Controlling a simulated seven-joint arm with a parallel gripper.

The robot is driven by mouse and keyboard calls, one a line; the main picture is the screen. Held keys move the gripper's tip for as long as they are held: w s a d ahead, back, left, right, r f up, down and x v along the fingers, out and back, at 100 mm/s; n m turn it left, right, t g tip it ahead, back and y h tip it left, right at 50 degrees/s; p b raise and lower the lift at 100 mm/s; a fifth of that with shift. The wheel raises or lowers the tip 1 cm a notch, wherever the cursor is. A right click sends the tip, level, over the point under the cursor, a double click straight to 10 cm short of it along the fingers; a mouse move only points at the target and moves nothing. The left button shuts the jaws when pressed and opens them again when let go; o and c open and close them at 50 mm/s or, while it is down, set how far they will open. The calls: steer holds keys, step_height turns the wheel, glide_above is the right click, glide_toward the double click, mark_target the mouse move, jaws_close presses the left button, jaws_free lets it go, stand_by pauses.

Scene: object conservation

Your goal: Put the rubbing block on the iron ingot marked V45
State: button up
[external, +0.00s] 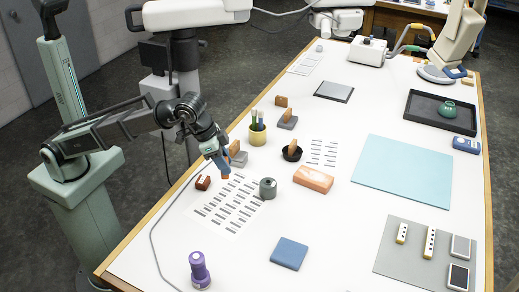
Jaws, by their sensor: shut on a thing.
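My gripper (222,168) is low over the left part of the white table, shut on a small orange-brown block (226,176), which looks like the rubbing block; the fingers hide much of it. A grey ingot-like block (239,159) lies just behind and right of my gripper, with a brown piece by its top. Another grey block (287,123) lies farther back with a brown piece (290,115) on it. A dark red-brown block (203,183) sits left of my gripper. No V45 mark is readable at this size.
A printed sheet (226,208) lies below my gripper, with a grey-green cylinder (267,188) at its right. A purple object (200,270) and blue pad (289,253) are nearer the front.

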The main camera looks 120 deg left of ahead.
steer(key=s+a+r+n, duration=0.1)
steer(key=s+a, duration=0.6)
steer(key=s, duration=0.1)
steer(key=m, duration=0.2)
glide_above(202, 179)
step_height(202, 179, down, 3)
steer(key=shift+w+f, duration=0.1)
steer(key=shift+f, duration=4.35)
steer(key=shift+f, duration=0.15)
steer(key=o, duration=1)
steer(key=v, duration=1.2)
steer(key=shift+a+r, duration=0.1)
steer(key=shift+r, duration=0.1)
